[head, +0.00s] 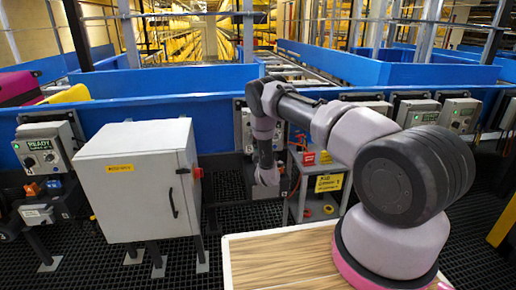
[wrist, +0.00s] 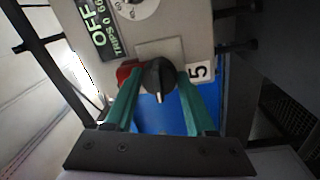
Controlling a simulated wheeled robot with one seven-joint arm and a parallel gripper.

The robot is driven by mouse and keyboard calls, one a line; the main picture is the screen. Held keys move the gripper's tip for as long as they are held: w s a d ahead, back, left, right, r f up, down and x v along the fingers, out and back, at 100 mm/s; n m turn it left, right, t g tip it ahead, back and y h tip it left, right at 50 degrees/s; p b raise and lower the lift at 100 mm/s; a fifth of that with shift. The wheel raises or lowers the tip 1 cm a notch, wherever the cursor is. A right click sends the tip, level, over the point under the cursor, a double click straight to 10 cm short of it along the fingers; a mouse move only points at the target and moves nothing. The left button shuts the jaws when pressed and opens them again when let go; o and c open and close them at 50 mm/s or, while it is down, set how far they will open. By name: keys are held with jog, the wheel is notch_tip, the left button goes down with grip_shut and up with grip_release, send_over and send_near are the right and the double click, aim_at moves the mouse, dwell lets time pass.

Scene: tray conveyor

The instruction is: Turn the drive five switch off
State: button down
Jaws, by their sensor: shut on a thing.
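In the wrist view the drive five switch (wrist: 158,74) is a black rotary knob on a grey control box (wrist: 185,35). A white label with the number 5 (wrist: 200,72) is beside it. The knob's white mark points toward the bottom of the picture. The green display (wrist: 98,38) on the box reads OFF. My gripper (wrist: 160,88) has its two green fingers on either side of the knob and is shut on it. In the head view the box (head: 240,126) is partly hidden behind my arm, and the fingers cannot be made out.
A red part (wrist: 128,70) sits close to the left finger. In the head view a white cabinet (head: 135,185) stands left of my arm. A small grey stand (head: 318,185) with yellow signs is to the right. Other control boxes (head: 45,140) line the blue conveyor wall (head: 200,85).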

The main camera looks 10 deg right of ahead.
jog(key=shift+d+f+n, duration=0.1)
jog(key=shift+n, duration=0.6)
jog(key=shift+c, duration=1.2)
grip_release()
jog(key=shift+s, duration=0.15)
jog(key=s, duration=1)
jog(key=shift+s+f, duration=0.3)
jog(key=shift+f, duration=0.05)
